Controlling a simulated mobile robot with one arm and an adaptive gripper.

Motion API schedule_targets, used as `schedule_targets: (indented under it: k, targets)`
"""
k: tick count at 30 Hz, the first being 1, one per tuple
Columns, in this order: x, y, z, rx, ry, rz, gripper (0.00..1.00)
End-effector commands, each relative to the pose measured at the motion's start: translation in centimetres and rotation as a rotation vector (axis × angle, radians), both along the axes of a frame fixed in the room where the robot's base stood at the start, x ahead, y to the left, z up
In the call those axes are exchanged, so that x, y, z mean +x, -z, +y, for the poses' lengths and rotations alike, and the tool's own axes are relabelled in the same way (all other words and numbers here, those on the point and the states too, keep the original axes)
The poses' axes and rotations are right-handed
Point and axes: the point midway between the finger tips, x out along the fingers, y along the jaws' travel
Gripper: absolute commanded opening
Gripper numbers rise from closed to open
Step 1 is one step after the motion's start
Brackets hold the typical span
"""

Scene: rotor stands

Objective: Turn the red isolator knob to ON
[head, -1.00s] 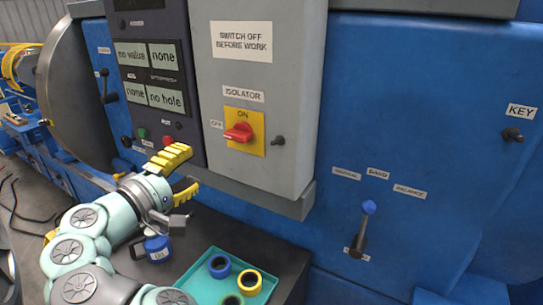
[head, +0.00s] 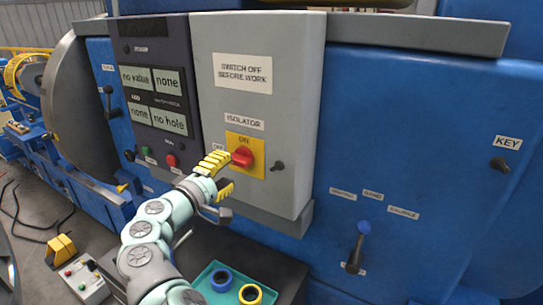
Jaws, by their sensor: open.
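The red isolator knob (head: 243,157) sits on a yellow plate (head: 257,143) on the grey cabinet, under the ISOLATOR label (head: 244,122). ON is marked above the knob and OFF to its left. The knob's handle points left, toward OFF. My gripper (head: 221,174) is open, with yellow ridged fingers, just left of and slightly below the knob. The upper finger lies close to the knob's left end in the picture; I cannot tell whether it touches. Nothing is between the fingers.
A small dark cabinet handle (head: 278,166) sticks out right of the plate. Red (head: 171,160) and green (head: 146,150) buttons are at left. A blue-topped lever (head: 360,240) stands at lower right. A teal tray (head: 203,283) with coloured rings is below.

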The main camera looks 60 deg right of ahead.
Motion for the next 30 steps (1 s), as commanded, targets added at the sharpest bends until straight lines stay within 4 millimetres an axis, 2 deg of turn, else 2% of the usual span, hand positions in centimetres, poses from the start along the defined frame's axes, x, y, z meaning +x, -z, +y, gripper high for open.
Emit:
schedule_targets:
  k: [15, 22, 30]
  targets:
    - [0.3, -0.2, -4.5, -0.002, 0.004, 0.0, 0.48]
    - [0.5, -0.1, -5.4, 0.0, -0.002, 0.0, 0.48]
    - [0.5, 0.0, -5.5, 0.0, -0.003, 0.0, 0.48]
